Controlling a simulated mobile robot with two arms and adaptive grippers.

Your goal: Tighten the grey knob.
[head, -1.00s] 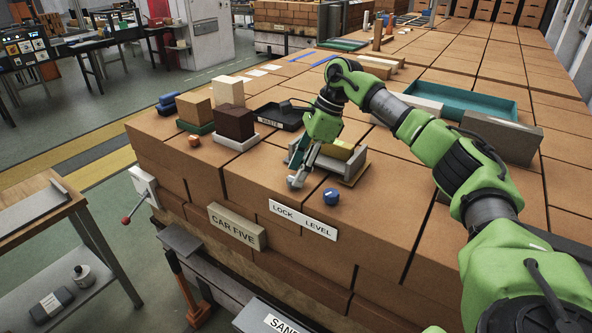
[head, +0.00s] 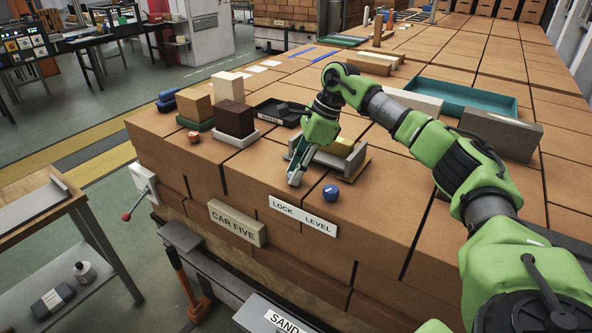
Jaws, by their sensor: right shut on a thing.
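My right gripper (head: 294,180) points down at the front part of the brick stack, just behind the LOCK end of a white LOCK / LEVEL label (head: 302,215). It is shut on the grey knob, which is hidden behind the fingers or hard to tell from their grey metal. A blue knob (head: 331,192) with a pale mark stands just to the right, apart from the fingers, near LEVEL. My left gripper is not in view.
A grey fixture holding a yellow block (head: 343,146) stands just behind the gripper. Dark brown and tan blocks (head: 235,119), a black tray (head: 279,112) and a small orange-red piece (head: 193,137) are to the left. A teal tray (head: 466,99) lies behind my right arm.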

